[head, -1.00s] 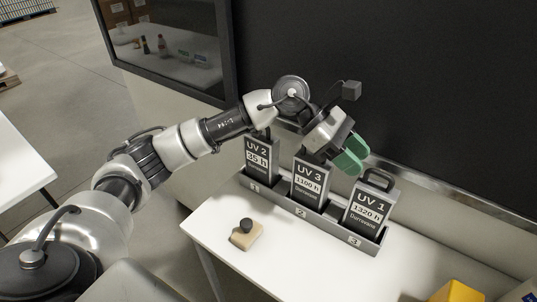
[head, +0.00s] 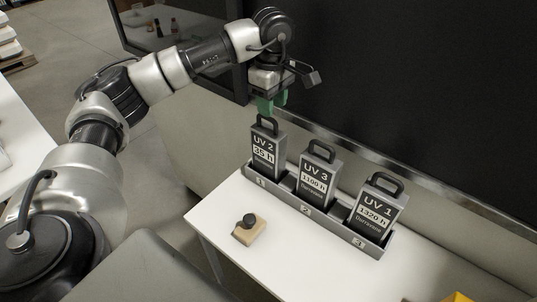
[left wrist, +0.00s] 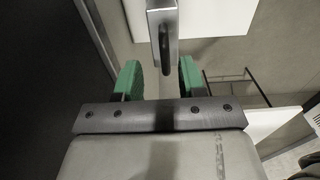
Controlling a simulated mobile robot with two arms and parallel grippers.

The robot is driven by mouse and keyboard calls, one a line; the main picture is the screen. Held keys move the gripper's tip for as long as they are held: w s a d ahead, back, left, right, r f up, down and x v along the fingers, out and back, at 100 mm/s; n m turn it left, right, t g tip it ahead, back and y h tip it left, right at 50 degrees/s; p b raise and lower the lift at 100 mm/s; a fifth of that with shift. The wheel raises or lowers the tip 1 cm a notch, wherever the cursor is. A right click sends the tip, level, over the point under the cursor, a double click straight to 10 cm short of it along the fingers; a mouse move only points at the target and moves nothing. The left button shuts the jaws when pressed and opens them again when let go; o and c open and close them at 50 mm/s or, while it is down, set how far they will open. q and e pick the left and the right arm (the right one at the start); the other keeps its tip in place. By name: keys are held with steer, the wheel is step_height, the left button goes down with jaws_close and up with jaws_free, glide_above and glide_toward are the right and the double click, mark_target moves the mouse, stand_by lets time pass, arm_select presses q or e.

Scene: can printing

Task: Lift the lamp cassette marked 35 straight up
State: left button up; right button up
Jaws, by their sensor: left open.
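The lamp cassette marked UV 2, 35 h (head: 264,153) stands upright in slot 1 of the grey rack (head: 297,204), its black loop handle on top. My left gripper (head: 271,104) is open, green fingers pointing down, just above that handle. In the left wrist view the cassette's top and handle (left wrist: 164,45) show ahead of and between the green fingers (left wrist: 161,78); I cannot tell contact. UV 3, 1100 h (head: 315,178) stands in slot 2 and UV 1, 1320 h (head: 377,212) in slot 3. My right gripper is not in view.
The rack stands on a white table (head: 222,222). A wooden block with a black knob (head: 249,230) lies in front of it. A dark panel (head: 430,90) rises behind the rack. A yellow object (head: 459,297) shows at the bottom right.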

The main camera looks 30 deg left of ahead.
mark_target(268, 143)
arm_select(q)
steer(key=f, duration=0.1)
steer(key=f+p, duration=0.1)
steer(key=f, duration=0.1)
steer(key=shift+s+a+f, duration=0.3)
steer(key=shift+a+f, duration=0.05)
steer(key=shift+f, duration=0.5)
jaws_close()
steer(key=shift+r, duration=0.1)
stand_by(0.6)
